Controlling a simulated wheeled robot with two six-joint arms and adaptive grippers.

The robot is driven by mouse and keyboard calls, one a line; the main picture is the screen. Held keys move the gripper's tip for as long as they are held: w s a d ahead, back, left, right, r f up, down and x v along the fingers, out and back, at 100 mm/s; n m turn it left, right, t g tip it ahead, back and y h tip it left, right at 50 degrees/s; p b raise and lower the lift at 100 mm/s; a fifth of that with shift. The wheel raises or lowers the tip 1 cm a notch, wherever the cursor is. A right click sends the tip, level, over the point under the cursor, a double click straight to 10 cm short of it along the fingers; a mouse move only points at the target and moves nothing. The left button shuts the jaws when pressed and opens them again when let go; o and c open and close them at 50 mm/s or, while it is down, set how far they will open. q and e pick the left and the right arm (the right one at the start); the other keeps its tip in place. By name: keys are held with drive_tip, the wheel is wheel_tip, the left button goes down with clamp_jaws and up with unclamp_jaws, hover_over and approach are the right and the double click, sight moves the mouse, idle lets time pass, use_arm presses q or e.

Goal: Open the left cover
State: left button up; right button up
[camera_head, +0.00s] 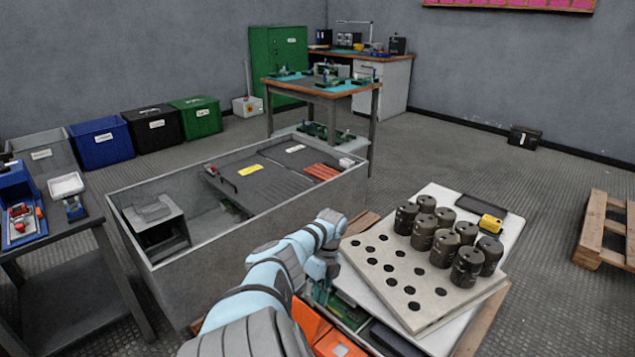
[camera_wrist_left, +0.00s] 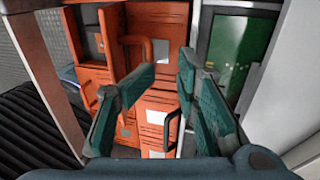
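A long grey open-topped cabinet (camera_head: 270,227) lies ahead of my left arm in the head view. Dark cover panels (camera_head: 262,185) fill its middle and right, with a yellow label and a white label. A small red-and-black handle (camera_head: 222,180) stands at the left edge of these panels. My left gripper is on the near side of the cabinet, pointing down, mostly hidden by its own arm in the head view. In the left wrist view the left gripper (camera_wrist_left: 160,82) is open, its teal fingers apart with nothing between them. My right gripper is not in view.
Below the left gripper are orange drawer units (camera_wrist_left: 165,110) with black handles and a green board (camera_wrist_left: 237,45). A pale board (camera_head: 400,290) with holes and several dark cylinders stands to the right. A side table (camera_head: 75,250) stands at left. Open floor lies beyond.

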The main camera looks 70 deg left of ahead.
use_arm(q)
wheel_tip(320, 180, up, 6)
drive_tip(key=shift+w+d+r, duration=0.2)
drive_tip(key=shift+w+r, duration=0.05)
drive_tip(key=shift+w, duration=0.2)
